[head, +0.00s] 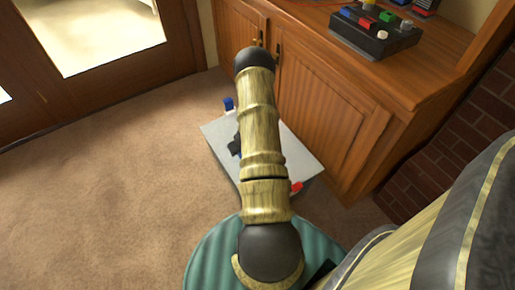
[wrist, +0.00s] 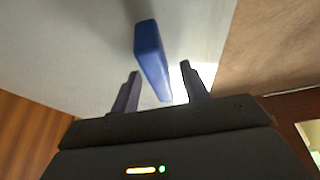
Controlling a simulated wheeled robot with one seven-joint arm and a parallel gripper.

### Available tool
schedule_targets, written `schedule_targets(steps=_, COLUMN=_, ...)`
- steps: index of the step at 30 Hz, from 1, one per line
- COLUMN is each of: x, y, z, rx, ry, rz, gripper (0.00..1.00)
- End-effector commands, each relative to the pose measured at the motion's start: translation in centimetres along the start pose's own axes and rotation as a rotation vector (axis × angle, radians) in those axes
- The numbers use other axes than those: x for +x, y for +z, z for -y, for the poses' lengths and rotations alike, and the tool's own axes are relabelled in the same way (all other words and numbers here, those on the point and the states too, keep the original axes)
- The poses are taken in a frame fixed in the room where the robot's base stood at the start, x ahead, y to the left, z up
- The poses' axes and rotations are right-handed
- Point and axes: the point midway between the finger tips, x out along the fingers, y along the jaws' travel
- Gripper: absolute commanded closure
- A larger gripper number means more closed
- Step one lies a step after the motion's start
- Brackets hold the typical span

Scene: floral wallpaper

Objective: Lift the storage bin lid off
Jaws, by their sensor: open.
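The storage bin's pale grey lid (head: 218,131) lies flat, low over the floor in the head view; my arm crosses its middle. A blue piece (head: 228,103) stands at its far left edge, and a red piece (head: 297,187) sits at its near right edge. In the wrist view the lid's pale surface (wrist: 70,45) fills the upper left. A blue bar (wrist: 152,55) stands out there, its lower end between my gripper's (wrist: 160,69) open fingers. I cannot tell whether they touch it. In the head view my gripper is mostly hidden behind my arm. The bin body is mostly hidden.
A wooden cabinet (head: 308,107) stands close on the right of the bin, with a black box with coloured buttons (head: 374,34) on top. A brick wall (head: 437,147) is at the far right. A glazed door (head: 97,35) is at the back left. The carpet (head: 110,190) on the left is clear.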

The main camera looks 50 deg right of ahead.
Motion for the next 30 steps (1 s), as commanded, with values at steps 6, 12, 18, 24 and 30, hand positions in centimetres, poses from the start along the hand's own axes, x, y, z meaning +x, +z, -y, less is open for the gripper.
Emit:
schedule_targets(steps=6, x=-0.02, y=0.0, z=0.0, rx=0.0, ry=0.0, rz=0.0, gripper=0.55)
schedule_targets(steps=12, x=0.12, y=0.06, z=0.0, rx=0.0, ry=0.0, rz=0.0, gripper=0.55)
schedule_targets(steps=18, x=0.35, y=0.16, z=0.01, rx=0.0, ry=0.0, rz=0.0, gripper=0.55)
schedule_targets(steps=24, x=0.46, y=0.19, z=0.0, rx=0.0, ry=0.0, rz=0.0, gripper=0.55)
schedule_targets(steps=30, x=0.45, y=0.19, z=0.0, rx=0.0, ry=0.0, rz=0.0, gripper=0.58)
